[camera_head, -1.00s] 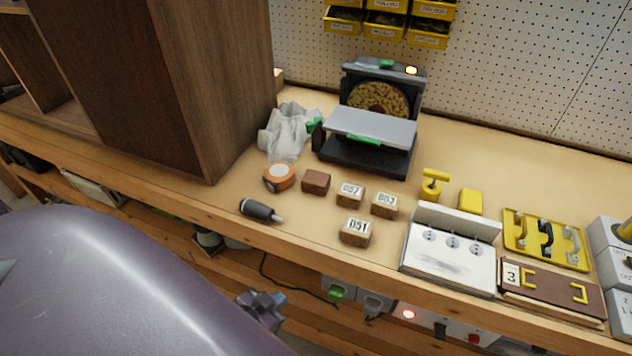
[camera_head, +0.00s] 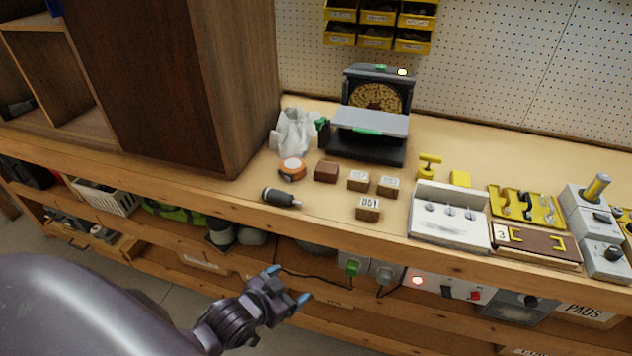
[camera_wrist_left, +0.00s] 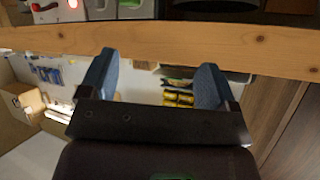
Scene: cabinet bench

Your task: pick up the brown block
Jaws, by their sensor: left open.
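The brown block (camera_head: 327,171) is a small plain reddish-brown block on the bench top, between the orange tape measure and the numbered wooden blocks. My left gripper (camera_head: 289,286) is open and empty, in front of the bench and below its front edge, well apart from the block. In the left wrist view its two blue fingertips (camera_wrist_left: 155,82) stand wide apart with nothing between them. The brown block does not show in the left wrist view. My right gripper is not in view.
Numbered wooden blocks (camera_head: 368,208) stand right of the brown block. A black and grey machine (camera_head: 368,135) stands behind. The bench's wooden front edge (camera_wrist_left: 160,47) crosses the wrist view.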

